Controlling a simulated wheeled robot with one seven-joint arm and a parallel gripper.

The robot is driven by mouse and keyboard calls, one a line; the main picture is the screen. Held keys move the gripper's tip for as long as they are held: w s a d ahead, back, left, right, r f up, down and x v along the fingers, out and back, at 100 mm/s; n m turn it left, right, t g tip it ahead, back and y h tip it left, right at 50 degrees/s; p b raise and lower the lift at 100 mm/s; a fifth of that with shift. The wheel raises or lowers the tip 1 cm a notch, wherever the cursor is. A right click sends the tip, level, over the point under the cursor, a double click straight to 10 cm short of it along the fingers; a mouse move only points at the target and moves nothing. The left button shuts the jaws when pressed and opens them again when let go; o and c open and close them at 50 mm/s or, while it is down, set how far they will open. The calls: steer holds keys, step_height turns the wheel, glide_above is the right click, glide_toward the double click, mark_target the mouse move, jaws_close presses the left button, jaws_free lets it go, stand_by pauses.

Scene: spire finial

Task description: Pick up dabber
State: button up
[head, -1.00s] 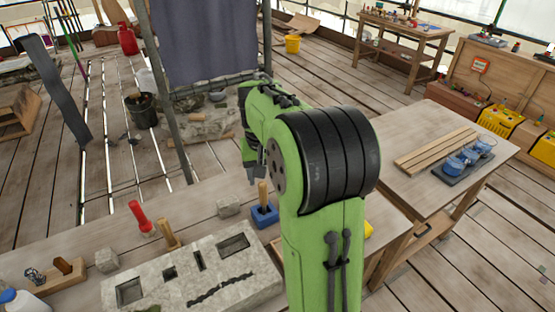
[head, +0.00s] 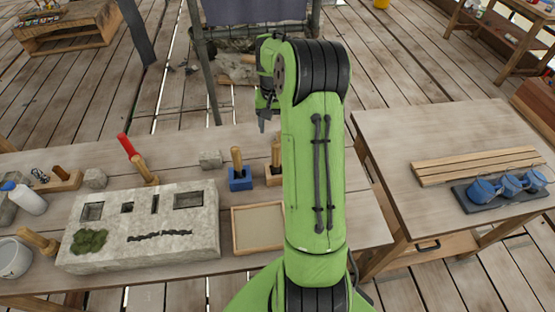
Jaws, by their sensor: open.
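Several wooden-handled tools stand on the workbench in the head view, and I cannot tell for certain which is the dabber. One wooden handle (head: 236,158) stands upright on a blue block (head: 240,184). Just right of it, another wooden handle (head: 276,152) rises from a light wooden block (head: 273,178), partly hidden by my arm. A tool with a wooden handle (head: 39,240) lies at the far left. My gripper (head: 265,118) is open above the bench's back edge, beyond the two upright handles. It touches neither handle, and its fingers are small and partly hidden.
A carved stone slab (head: 170,252) with recesses fills the bench's left middle. A shallow wooden tray (head: 257,250) lies right of it. A second table (head: 400,140) holds planks and blue jars.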

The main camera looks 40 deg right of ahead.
mark_target(276, 153)
steer(key=f, duration=1.3)
steer(key=shift+d, duration=0.3)
steer(key=shift+r, duration=0.1)
jaws_close()
